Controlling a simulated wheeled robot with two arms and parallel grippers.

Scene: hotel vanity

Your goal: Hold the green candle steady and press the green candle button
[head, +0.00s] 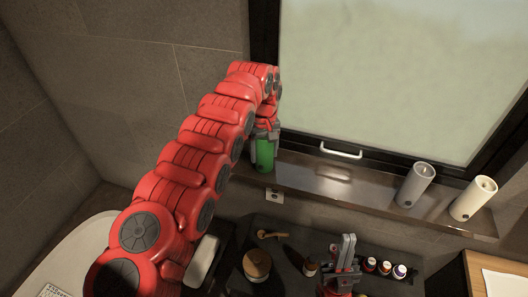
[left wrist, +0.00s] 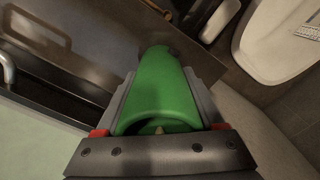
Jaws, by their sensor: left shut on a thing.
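The green candle (head: 264,153) stands upright at the left end of the window ledge. My left gripper (head: 264,130) comes down over it from above and is shut on its upper part. In the left wrist view the green candle (left wrist: 162,88) sits between the two grey fingers, which touch its sides. A small dark mark shows low on the candle's front in the head view, too small to tell whether it is the button. My right gripper (head: 346,248) is low over the dark counter, apart from the candle, with its fingers pointing up; their gap is unclear.
A grey candle (head: 416,184) and a cream candle (head: 473,198) stand at the ledge's right end. The ledge (head: 330,182) is bare between them and the green candle. Small bottles (head: 384,267), a round wooden-lidded jar (head: 257,264) and a window handle (head: 341,151) are nearby.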

